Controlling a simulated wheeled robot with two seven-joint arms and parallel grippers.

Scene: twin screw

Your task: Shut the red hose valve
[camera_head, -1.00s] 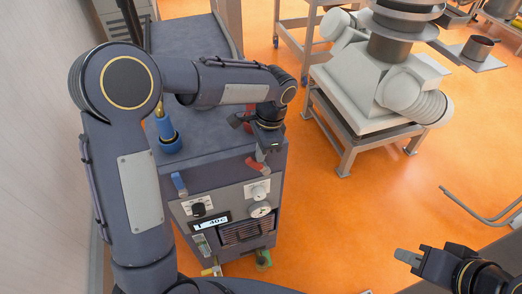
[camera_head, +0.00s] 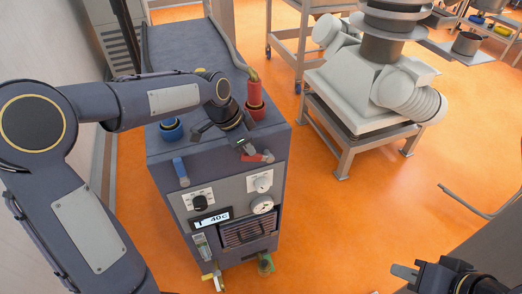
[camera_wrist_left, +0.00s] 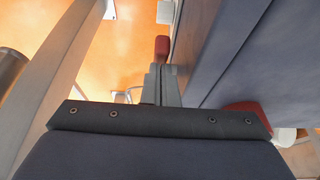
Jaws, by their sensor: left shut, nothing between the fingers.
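The red valve handle (camera_head: 258,157) is on the upper front of the dark machine, lying nearly sideways. My left gripper (camera_head: 243,146) is at the front top edge, just above and left of the handle. Its fingers are shut with nothing between them. In the left wrist view the shut fingers (camera_wrist_left: 162,84) point toward a red handle end (camera_wrist_left: 162,47); I cannot tell whether they touch it. The red hose fitting (camera_head: 256,104) stands on the machine's top behind the gripper. My right gripper (camera_head: 404,272) is at the lower right, away from the machine; its finger gap is unclear.
A blue valve handle (camera_head: 180,171) hangs at the front left, below a blue hose fitting (camera_head: 172,130). The front panel has knobs, a display (camera_head: 211,220) and a gauge (camera_head: 262,205). A white machine on a stand (camera_head: 345,140) is to the right. Orange floor between is clear.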

